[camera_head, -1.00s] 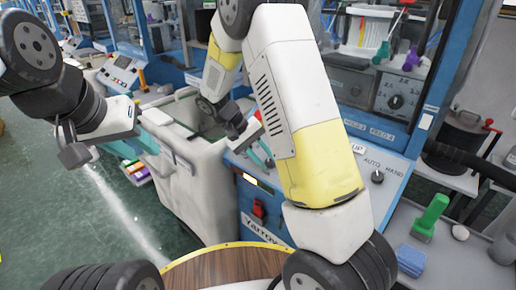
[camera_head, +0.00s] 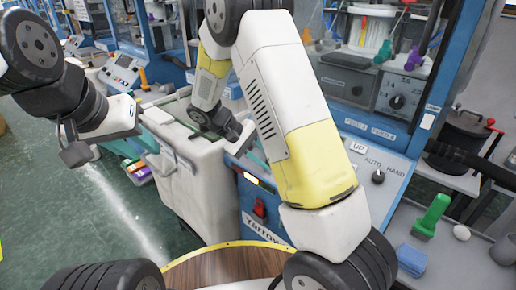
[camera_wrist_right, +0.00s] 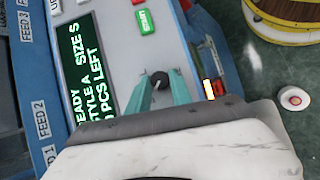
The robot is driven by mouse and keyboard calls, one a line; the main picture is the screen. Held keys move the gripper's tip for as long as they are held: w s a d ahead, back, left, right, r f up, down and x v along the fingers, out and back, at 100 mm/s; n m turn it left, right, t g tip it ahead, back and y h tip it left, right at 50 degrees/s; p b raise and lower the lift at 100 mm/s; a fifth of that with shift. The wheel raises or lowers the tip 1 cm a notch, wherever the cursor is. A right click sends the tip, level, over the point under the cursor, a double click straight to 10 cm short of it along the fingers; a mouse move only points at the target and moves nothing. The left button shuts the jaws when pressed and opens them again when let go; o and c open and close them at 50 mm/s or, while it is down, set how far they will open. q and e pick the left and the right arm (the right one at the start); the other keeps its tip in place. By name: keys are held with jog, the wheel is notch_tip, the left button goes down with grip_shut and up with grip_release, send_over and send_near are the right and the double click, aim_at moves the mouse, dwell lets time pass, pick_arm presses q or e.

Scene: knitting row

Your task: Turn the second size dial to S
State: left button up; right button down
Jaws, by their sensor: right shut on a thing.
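In the right wrist view, the two teal fingers of my right gripper (camera_wrist_right: 160,88) are closed in on a small dark knob (camera_wrist_right: 159,79) on the grey console panel. The knob's markings are covered or too small to read. Beside it, a green-lettered screen (camera_wrist_right: 92,65) reads "SIZE S" and "STYLE A".
A green START button (camera_wrist_right: 149,21) and a red button (camera_wrist_right: 138,1) are near the knob. A grey bin (camera_head: 188,190) stands left of the machine. A pointer dial (camera_head: 398,101) and an AUTO/HAND switch (camera_head: 378,176) are at the right. A wooden round top (camera_head: 225,268) is in front.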

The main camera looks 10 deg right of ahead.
jog(key=c, duration=1.1)
grip_release()
jog(key=shift+c, duration=0.2)
jog(key=v, duration=0.8)
jog(key=shift+a, duration=0.1)
